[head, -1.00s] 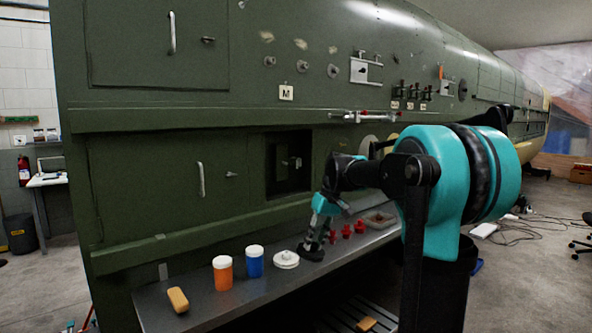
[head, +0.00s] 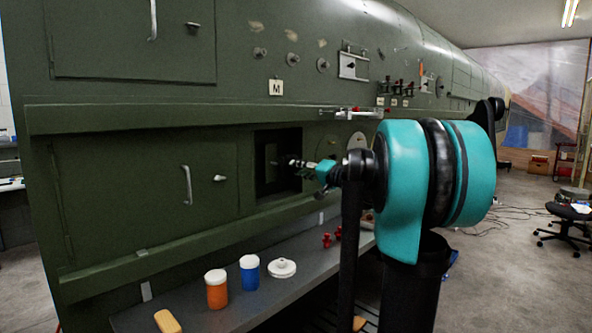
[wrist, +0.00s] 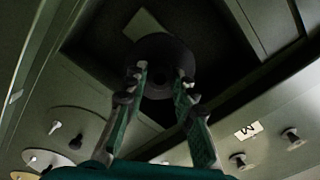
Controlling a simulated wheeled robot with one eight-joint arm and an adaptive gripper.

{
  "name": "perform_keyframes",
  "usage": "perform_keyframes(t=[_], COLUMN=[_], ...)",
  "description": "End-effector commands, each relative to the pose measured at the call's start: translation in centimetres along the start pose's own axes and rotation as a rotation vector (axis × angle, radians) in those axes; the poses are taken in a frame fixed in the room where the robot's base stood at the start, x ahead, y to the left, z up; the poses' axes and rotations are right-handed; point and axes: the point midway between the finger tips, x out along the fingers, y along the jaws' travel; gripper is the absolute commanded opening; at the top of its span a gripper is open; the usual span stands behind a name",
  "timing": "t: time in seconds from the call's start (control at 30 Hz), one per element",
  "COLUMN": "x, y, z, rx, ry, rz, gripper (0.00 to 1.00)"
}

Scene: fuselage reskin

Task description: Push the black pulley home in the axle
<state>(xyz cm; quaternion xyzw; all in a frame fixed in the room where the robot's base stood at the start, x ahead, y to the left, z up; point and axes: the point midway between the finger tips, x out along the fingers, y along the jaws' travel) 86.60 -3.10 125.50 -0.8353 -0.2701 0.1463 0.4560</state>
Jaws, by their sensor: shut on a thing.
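The black pulley (wrist: 163,50) shows in the wrist view as a dark round disc between my fingertips. My gripper (wrist: 161,77) is shut on it, one finger on each side. In the head view my gripper (head: 296,163) is at the mouth of the dark square recess (head: 268,150) in the green panel. The axle cannot be made out; the pulley and shadow cover that part of the recess. A pale block (wrist: 146,24) shows behind the pulley in the wrist view. I cannot tell whether the pulley touches the axle.
The recess has a raised frame around it. A shelf (head: 190,318) below holds an orange jar (head: 216,292), a blue jar (head: 249,274), a white round part (head: 282,268) and red knobs (head: 327,240). Round discs (head: 357,142) sit on the panel right of the recess.

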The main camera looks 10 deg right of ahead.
Motion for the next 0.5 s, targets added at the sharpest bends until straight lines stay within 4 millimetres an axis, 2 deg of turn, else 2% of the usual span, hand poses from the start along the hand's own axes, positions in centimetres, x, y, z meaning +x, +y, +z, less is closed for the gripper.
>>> perform_keyframes(t=[0.37, 0.5], x=[-0.14, 0.5], y=[-0.04, -0.06], z=[0.06, 0.1], rx=[0.018, 0.017], ry=[-0.003, -0.004], rz=[0.003, 0.002], gripper=[0.0, 0.0])
